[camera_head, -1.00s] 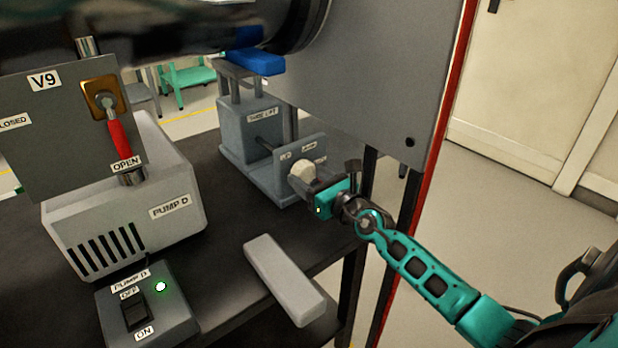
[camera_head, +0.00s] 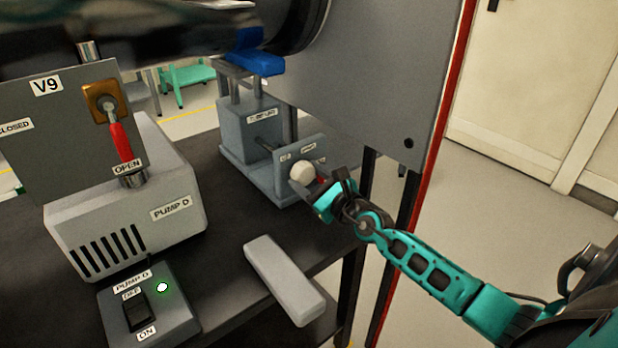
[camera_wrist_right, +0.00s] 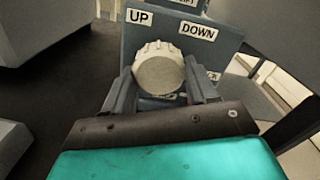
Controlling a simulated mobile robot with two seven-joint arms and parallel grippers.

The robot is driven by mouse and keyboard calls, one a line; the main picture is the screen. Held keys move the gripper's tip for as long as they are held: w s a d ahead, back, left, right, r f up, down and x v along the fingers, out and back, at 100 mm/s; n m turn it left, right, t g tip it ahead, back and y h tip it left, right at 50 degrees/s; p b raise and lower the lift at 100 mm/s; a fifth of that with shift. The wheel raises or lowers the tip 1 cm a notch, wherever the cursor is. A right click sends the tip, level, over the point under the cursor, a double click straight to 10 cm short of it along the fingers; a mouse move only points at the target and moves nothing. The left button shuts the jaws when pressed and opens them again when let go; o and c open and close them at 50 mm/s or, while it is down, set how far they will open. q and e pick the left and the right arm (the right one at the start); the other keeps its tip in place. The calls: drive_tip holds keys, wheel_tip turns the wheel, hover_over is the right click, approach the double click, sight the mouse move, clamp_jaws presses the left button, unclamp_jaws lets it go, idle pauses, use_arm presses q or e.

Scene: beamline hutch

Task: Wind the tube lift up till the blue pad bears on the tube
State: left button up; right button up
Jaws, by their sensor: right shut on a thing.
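The tube lift (camera_head: 250,130) is a grey stand on the dark bench, with a blue pad (camera_head: 258,63) on top. The pad sits right under the dark tube (camera_head: 200,30); I cannot tell whether they touch. The lift's round white knob (camera_head: 301,172) is on its front plate. My right gripper (camera_head: 309,182) is shut on the knob. In the right wrist view the knob (camera_wrist_right: 159,75) sits between its two fingers, below the UP and DOWN labels (camera_wrist_right: 198,31). My left gripper is not in view.
PUMP D (camera_head: 130,215) and its switch box (camera_head: 150,310) with a lit green lamp stand on the left. A grey bar (camera_head: 285,280) lies at the bench's front edge. A grey panel (camera_head: 370,90) with a red edge rises behind my right arm.

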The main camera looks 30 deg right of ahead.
drive_tip(key=o, duration=1)
drive_tip(key=shift+o, duration=0.2)
drive_tip(key=shift+s, duration=0.15)
drive_tip(key=s, duration=0.7)
drive_tip(key=s+d, duration=0.1)
drive_tip(key=s, duration=0.2)
drive_tip(key=shift+s, duration=1.3)
